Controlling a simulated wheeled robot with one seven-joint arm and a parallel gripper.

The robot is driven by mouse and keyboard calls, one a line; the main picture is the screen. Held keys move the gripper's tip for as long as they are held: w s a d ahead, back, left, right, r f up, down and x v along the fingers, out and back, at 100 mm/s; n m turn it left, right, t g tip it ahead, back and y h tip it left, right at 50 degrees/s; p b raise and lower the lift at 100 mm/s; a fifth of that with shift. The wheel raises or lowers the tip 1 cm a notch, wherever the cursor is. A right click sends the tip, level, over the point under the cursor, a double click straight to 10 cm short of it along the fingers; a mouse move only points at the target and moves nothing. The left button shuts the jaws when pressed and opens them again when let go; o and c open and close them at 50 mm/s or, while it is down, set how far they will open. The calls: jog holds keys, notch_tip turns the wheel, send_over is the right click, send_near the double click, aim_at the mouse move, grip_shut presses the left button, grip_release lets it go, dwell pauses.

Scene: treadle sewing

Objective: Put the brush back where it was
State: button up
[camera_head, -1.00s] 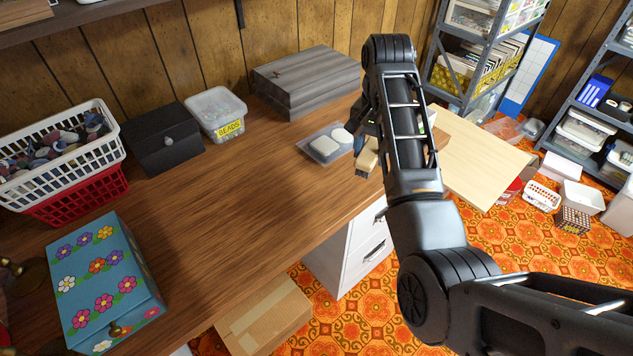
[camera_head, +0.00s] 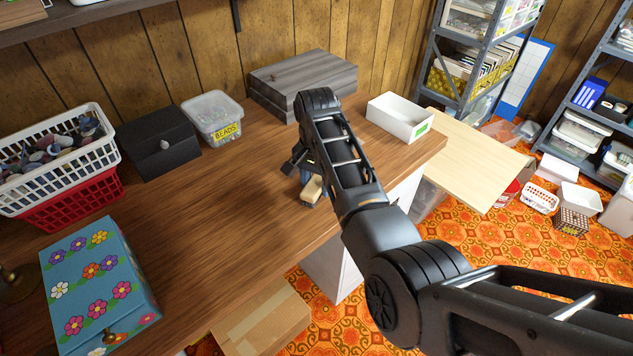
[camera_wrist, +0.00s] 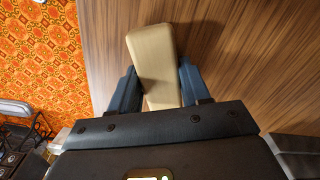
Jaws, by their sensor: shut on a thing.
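The brush shows as a tan block (camera_wrist: 153,50) between the two blue fingers of my gripper (camera_wrist: 157,78) in the wrist view. My gripper is shut on it, and its far end sticks out past the fingertips. In the head view the brush (camera_head: 312,190) is at the end of my arm, over the wooden table (camera_head: 215,205) near its front edge. I cannot tell whether it touches the tabletop. Bristles are not visible. My arm hides part of the table behind the gripper.
A white open box (camera_head: 398,120) stands at the table's right end, beside a grey wooden box (camera_head: 290,80). A beads tub (camera_head: 213,117), black box (camera_head: 160,143), basket (camera_head: 55,165) and flowered box (camera_head: 95,285) stand to the left. The middle tabletop is clear.

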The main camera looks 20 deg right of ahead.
aim_at(317, 182)
jog(key=shift+f, duration=0.2)
jog(key=shift+f, duration=0.15)
jog(key=o, duration=1)
notch_tip(317, 182, up, 12)
jog(key=shift+r, duration=0.2)
